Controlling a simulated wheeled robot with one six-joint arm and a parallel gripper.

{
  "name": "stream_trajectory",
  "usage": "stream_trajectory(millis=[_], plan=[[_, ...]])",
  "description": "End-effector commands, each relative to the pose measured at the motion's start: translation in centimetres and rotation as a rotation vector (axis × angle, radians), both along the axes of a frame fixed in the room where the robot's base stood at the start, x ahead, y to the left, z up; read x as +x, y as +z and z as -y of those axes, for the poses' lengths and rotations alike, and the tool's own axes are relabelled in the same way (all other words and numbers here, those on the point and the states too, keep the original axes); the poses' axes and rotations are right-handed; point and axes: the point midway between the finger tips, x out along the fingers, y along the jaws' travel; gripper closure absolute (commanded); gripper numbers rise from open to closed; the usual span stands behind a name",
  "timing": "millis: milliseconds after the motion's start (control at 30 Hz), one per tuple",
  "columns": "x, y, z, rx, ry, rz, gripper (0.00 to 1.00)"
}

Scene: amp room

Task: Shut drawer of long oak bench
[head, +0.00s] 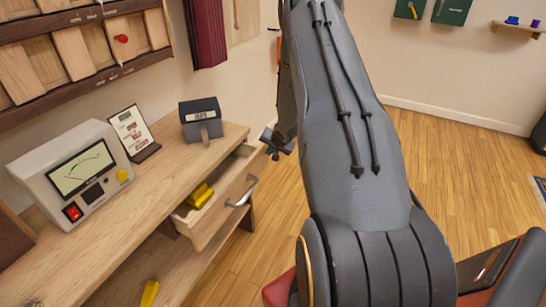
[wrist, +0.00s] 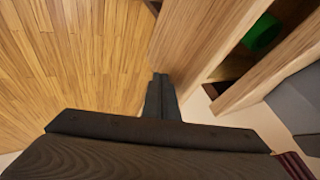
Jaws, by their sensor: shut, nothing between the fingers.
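The long oak bench (head: 115,232) runs along the wall at the left of the head view. Its drawer (head: 222,203) stands open, with a metal bar handle (head: 243,191) on its front and a yellow thing (head: 200,196) inside. My gripper (head: 275,149) is beyond the drawer's far end in that view, partly hidden behind my arm. In the wrist view my gripper (wrist: 160,78) is shut and empty, its tips pointing at the floor beside a wooden panel (wrist: 194,38). Whether it touches the wood is unclear. The handle does not show there.
A grey meter box (head: 72,172), a card stand (head: 134,131) and a dark box (head: 201,119) stand on the bench top. A yellow thing (head: 150,293) lies lower down. A green round thing (wrist: 262,33) sits in a wooden opening. Floor right of the bench is open.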

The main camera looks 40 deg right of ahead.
Motion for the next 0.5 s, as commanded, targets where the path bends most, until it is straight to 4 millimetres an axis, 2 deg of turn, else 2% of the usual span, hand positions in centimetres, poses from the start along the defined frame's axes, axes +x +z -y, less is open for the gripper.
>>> stream_trajectory(millis=[33, 233, 500], plan=[[1.2, 0.0, -0.6, -0.001, 0.002, 0.001, 1.0], [4.9, 0.0, -2.6, -0.002, 0.0, 0.002, 1.0], [7.8, 0.0, -4.3, -0.001, 0.002, 0.0, 1.0]])
